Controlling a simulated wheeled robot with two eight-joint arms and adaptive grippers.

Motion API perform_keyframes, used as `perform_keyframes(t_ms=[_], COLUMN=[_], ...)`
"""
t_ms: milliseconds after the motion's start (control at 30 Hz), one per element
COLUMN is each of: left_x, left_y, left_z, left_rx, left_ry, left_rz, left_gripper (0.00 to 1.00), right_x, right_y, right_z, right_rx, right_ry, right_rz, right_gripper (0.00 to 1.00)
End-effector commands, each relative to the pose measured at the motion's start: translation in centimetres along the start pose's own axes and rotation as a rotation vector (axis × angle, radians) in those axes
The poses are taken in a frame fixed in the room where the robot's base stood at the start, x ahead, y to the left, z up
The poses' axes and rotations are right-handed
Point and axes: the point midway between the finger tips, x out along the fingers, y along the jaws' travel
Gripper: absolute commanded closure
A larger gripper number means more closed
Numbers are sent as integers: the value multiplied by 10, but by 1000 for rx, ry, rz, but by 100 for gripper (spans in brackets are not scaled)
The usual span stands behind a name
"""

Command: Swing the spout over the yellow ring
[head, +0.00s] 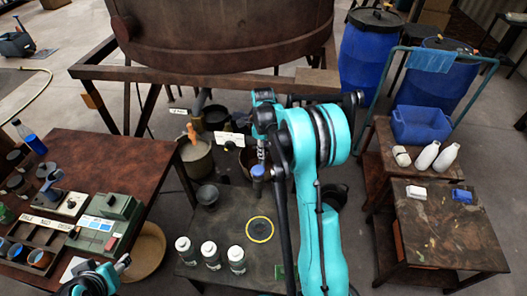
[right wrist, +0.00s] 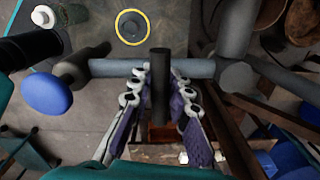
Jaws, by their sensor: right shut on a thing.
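The yellow ring (head: 259,229) lies flat on the dark table, and it also shows at the top of the right wrist view (right wrist: 132,27). The spout (right wrist: 110,68) is a grey pipe crossing the right wrist view, with a blue rounded end (right wrist: 45,95). That blue end (head: 258,171) also shows in the head view, beyond the ring and apart from it. My right gripper (right wrist: 160,78) is shut on a dark upright handle (right wrist: 160,90) at the pipe. In the head view my right arm hides much of the pipe. My left gripper (head: 98,280) is at the lower left, its jaws unclear.
White-capped bottles (head: 209,255) stand left of the ring, and a dark cup (head: 207,195) stands behind them. A large brown vat (head: 220,35) on a frame rises behind. Blue barrels (head: 370,45) and a side table (head: 450,230) are at right.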

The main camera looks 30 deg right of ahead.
Motion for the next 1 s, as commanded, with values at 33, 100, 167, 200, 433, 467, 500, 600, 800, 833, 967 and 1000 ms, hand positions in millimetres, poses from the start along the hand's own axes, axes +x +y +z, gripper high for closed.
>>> perform_keyframes(t_ms=[33, 100, 167, 200, 433, 467, 500, 600, 800, 833, 967, 1000], left_x=[0, 0, 0, 0, 0, 0, 0, 0, 0, 0, 0, 0], left_y=[0, 0, 0, 0, 0, 0, 0, 0, 0, 0, 0, 0], left_z=[0, 0, 0, 0, 0, 0, 0, 0, 0, 0, 0, 0], left_rx=[0, 0, 0, 0, 0, 0, 0, 0, 0, 0, 0, 0], left_ry=[0, 0, 0, 0, 0, 0, 0, 0, 0, 0, 0, 0], left_rz=[0, 0, 0, 0, 0, 0, 0, 0, 0, 0, 0, 0], left_gripper=[52, 52, 52, 52, 52, 52, 52, 52, 52, 52, 52, 52], right_x=[0, 0, 0, 0, -1, -2, -4, -16, -58, -65, -91, -98], right_y=[0, 0, 0, 0, 0, 0, 0, 0, 0, 0, 0, 0], right_z=[1, 2, 2, 2, 1, 1, 1, 1, 1, 1, 1, 1], right_rx=[1, 1, 0, 0, -1, -1, -1, -2, -1, -1, -1, -1], right_ry=[-3, -4, -4, -3, -3, -3, -3, -3, -3, -3, -3, -3], right_rz=[-1, -1, -1, -1, 0, 0, 0, 0, 0, 0, 0, 0], right_gripper=[100, 70, 61, 61, 61, 61, 61, 61, 61, 61, 61, 61])
